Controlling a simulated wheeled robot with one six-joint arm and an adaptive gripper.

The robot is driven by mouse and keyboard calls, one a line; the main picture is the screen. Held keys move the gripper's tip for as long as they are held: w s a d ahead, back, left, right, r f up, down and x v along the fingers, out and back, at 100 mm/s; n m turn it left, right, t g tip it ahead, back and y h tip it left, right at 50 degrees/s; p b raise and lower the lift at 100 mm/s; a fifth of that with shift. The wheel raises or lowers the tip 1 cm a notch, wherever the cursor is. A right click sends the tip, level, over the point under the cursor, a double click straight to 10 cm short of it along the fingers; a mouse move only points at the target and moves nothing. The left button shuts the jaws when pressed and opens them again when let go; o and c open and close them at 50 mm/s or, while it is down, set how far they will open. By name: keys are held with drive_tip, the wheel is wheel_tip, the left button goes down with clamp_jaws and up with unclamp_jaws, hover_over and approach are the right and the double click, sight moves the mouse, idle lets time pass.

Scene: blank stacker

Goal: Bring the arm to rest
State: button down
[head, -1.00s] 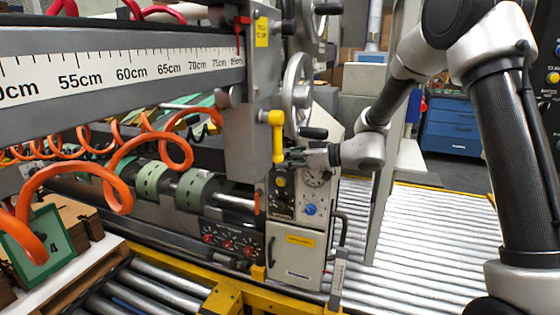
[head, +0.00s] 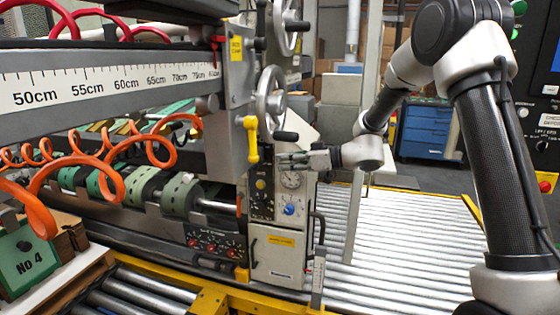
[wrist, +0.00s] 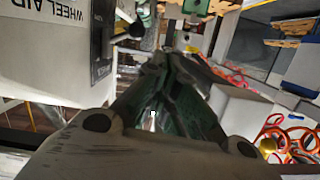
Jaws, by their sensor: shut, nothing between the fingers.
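My gripper (head: 292,160) is in the middle of the head view, at the end of my arm, which reaches in from the right. It is shut and empty. It is in front of or beside the grey machine's control box (head: 283,215), close to the yellow lever (head: 252,140) and above a round gauge (head: 291,180). I cannot tell whether it touches the machine. In the wrist view the dark green fingers (wrist: 165,95) come together, with a pale panel (wrist: 55,50) close on the left.
Handwheels (head: 271,98) stand above the gripper. A ruler beam (head: 110,82) and orange coiled hoses (head: 110,160) fill the left. A roller conveyor (head: 400,230) lies at the right, with a blue cabinet (head: 427,132) behind it. A control panel (head: 540,130) is at the far right.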

drive_tip(key=s+d+f+m+g+h, duration=0.3)
drive_tip(key=s+d+f+m, duration=0.15)
drive_tip(key=s, duration=0.35)
drive_tip(key=s+d+f+m+g+h, duration=0.2)
drive_tip(key=s+d+f+m+g, duration=0.1)
drive_tip(key=s+d+m, duration=0.3)
drive_tip(key=s+d+r+m+t+h, duration=0.1)
drive_tip(key=s+d+r+h, duration=0.4)
drive_tip(key=s+d, duration=0.5)
drive_tip(key=s+d+r+m+t+h, duration=0.1)
drive_tip(key=s+d+r+t+h, duration=0.3)
drive_tip(key=s+d+r, duration=0.4)
drive_tip(key=shift+s+d+h, duration=0.4)
drive_tip(key=shift+s+d, duration=1.3)
drive_tip(key=shift+s, duration=0.35)
